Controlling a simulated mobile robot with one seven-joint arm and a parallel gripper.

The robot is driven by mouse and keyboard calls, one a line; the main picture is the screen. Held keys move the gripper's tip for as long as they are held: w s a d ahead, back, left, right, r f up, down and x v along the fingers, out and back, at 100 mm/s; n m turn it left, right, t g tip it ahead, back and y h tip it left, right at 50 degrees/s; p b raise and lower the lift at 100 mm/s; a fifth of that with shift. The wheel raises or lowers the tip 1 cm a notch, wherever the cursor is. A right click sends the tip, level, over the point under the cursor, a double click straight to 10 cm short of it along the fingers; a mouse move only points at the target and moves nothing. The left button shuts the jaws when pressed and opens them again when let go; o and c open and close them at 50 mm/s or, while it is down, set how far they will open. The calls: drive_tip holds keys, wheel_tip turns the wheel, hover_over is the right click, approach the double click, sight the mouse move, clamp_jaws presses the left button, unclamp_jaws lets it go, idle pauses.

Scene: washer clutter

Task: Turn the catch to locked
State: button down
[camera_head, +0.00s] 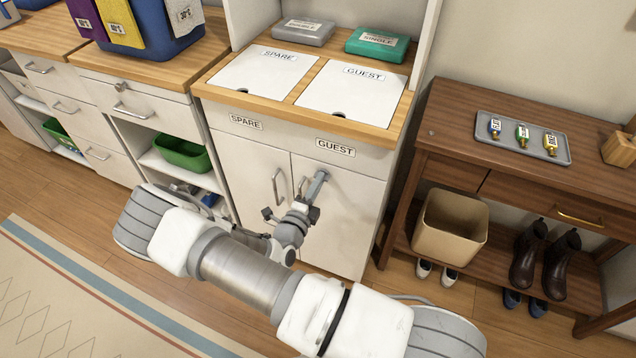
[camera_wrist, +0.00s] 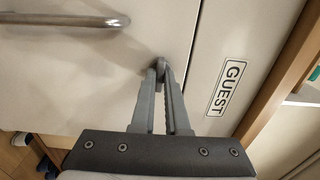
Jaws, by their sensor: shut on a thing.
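The catch (camera_wrist: 160,66) is a small grey knob on the white GUEST cupboard door (camera_wrist: 235,45), near the door's GUEST label (camera_wrist: 226,88). My gripper (camera_wrist: 162,74) is shut on the catch, its two grey fingers converging on it. The fingertips cover most of the catch, so I cannot tell which way it is turned. In the camera_head view my gripper (camera_head: 319,176) reaches the upper part of the GUEST door (camera_head: 345,215), below the GUEST label (camera_head: 335,148). The catch is hidden there behind the fingers.
A bar handle (camera_wrist: 75,20) is close to my fingers on the door. The SPARE door (camera_head: 240,165) stands left of it. A wooden side table (camera_head: 455,120) with a tray of tagged keys (camera_head: 480,134) is at the right. A bin (camera_head: 450,228) and shoes sit below it.

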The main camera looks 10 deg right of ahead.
drive_tip(key=shift+m, duration=0.3)
drive_tip(key=shift+m+p, duration=2.85)
drive_tip(key=shift+m, duration=5.75)
drive_tip(key=c, duration=0.9)
unclamp_jaws()
